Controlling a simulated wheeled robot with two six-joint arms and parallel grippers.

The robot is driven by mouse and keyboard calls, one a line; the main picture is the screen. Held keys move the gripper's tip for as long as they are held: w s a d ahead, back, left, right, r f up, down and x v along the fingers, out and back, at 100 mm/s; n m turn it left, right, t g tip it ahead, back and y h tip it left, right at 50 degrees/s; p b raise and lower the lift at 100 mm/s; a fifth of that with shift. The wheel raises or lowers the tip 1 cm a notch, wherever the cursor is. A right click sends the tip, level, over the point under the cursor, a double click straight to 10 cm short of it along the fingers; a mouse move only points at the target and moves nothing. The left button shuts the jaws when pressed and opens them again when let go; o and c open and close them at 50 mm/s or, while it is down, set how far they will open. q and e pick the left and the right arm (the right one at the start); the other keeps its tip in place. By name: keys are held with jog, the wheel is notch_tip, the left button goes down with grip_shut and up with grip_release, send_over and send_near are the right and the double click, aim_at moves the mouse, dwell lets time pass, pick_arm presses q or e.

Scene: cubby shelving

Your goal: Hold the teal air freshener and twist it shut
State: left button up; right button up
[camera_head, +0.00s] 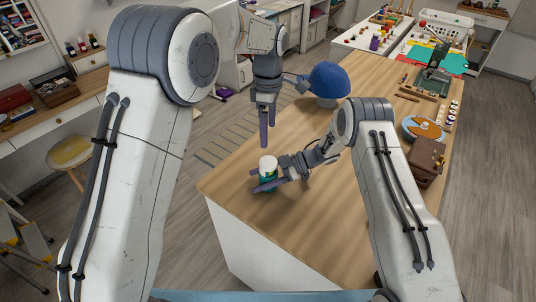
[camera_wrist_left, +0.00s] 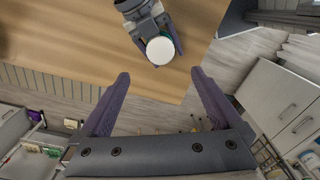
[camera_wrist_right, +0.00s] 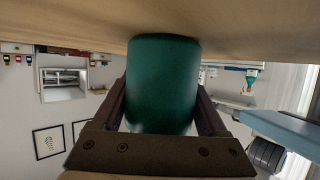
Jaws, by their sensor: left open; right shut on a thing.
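The teal air freshener (camera_head: 268,170) stands near the front left corner of the wooden table, with a white top. My right gripper (camera_head: 267,181) is shut on its teal body from the right side. In the right wrist view the teal body (camera_wrist_right: 163,85) sits between the two fingers. In the left wrist view its round white top (camera_wrist_left: 160,50) faces the camera. My left gripper (camera_head: 267,133) points down, open and empty, above and behind the air freshener. In the left wrist view its fingers (camera_wrist_left: 160,90) are apart, with the white top beyond them.
The wooden table (camera_head: 335,205) is bare in front and to the right of the air freshener. A blue dome (camera_head: 329,80) stands behind, and a brown box (camera_head: 426,162) and a round orange-and-blue item (camera_head: 423,128) lie along the right side.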

aim_at(268, 160)
pick_arm(q)
notch_tip(268, 160, down, 11)
jog(key=shift+s+r, duration=0.1)
jog(key=shift+s, duration=0.05)
jog(key=c, duration=1.4)
jog(key=shift+m, duration=2.3)
jog(key=o, duration=1.4)
notch_tip(268, 160, up, 12)
